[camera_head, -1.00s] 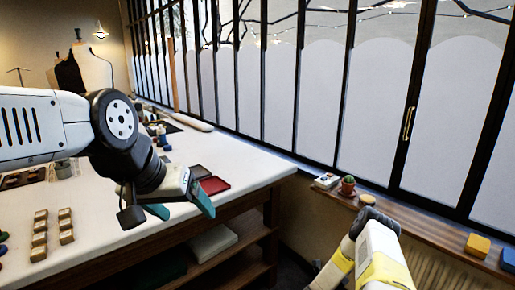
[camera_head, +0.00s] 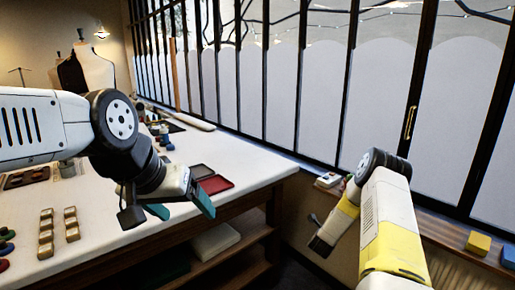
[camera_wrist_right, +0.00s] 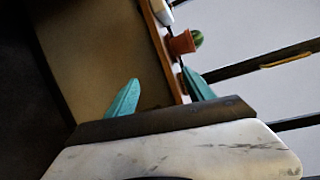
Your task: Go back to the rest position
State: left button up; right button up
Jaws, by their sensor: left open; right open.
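My left gripper (camera_head: 178,206) hangs over the right part of the white table (camera_head: 245,160) in the head view. Its teal fingers are apart with nothing between them. My right arm rises at the lower right, and the dark end of its gripper (camera_head: 322,236) points down in front of the wall below the window. Its fingers cannot be made out there. In the right wrist view the two teal fingers of my right gripper (camera_wrist_right: 162,95) are wide apart and empty.
A red tray (camera_head: 215,184) and a dark tray (camera_head: 200,171) lie near the left gripper. Several gold blocks (camera_head: 46,236) stand at the left. The sill holds yellow (camera_head: 478,243) and blue (camera_head: 509,257) blocks. A potted cactus (camera_wrist_right: 184,42) shows beyond the right gripper.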

jog(key=w+a+r+n+y, duration=0.3)
jog(key=a+r+n, duration=0.1)
jog(key=r, duration=0.6)
jog(key=s+a+r+n+g+y, duration=0.1)
jog(key=s+a+r+n+y, duration=0.1)
jog(key=s+a+r+n, duration=0.3)
jog(key=s+a+r+n+y, duration=0.2)
jog(key=r, duration=0.6)
jog(key=s+a+r+n+g+y, duration=0.1)
jog(key=s+a+r+n+y, duration=0.1)
jog(key=s+a+r+n, duration=0.3)
jog(key=s+a+r+n+g, duration=0.1)
jog(key=s+r+n+g, duration=0.1)
jog(key=s, duration=0.9)
jog(key=s+a+r+n+g+y, duration=0.1)
jog(key=s+n, duration=0.4)
jog(key=s, duration=0.6)
jog(key=s+a+r+n+g, duration=0.1)
jog(key=s+n, duration=0.3)
jog(key=s, duration=0.8)
jog(key=shift+a+r+g+y, duration=0.2)
jog(key=shift+r+g+y, duration=0.1)
jog(key=shift+r+g, duration=0.5)
jog(key=shift+s, duration=0.1)
